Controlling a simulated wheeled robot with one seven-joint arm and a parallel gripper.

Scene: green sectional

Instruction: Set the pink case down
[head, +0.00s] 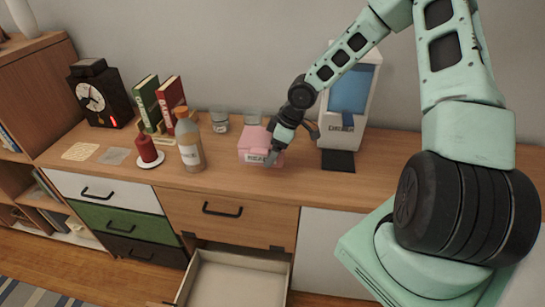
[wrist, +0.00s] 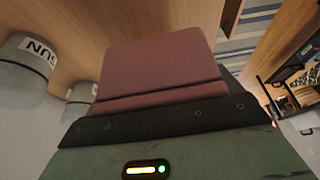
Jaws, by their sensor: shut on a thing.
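The pink case (head: 252,143) is a small box with a label on its front, at the middle of the wooden sideboard top (head: 215,181) in the head view. My gripper (head: 273,147) comes from the upper right and is shut on the case's right side. The case looks roughly level, at or just above the surface; I cannot tell whether it touches. In the wrist view the pink case (wrist: 160,65) fills the middle, beyond the dark edge of my gripper (wrist: 165,122). The fingertips are partly hidden there.
Two grey canisters (head: 219,121) (head: 253,117) stand behind the case. A bottle (head: 190,146) and a red candle (head: 147,149) on a plate stand to the left. A white coffee machine (head: 347,100) stands to the right. A drawer (head: 235,280) below is open. The sideboard's front strip is clear.

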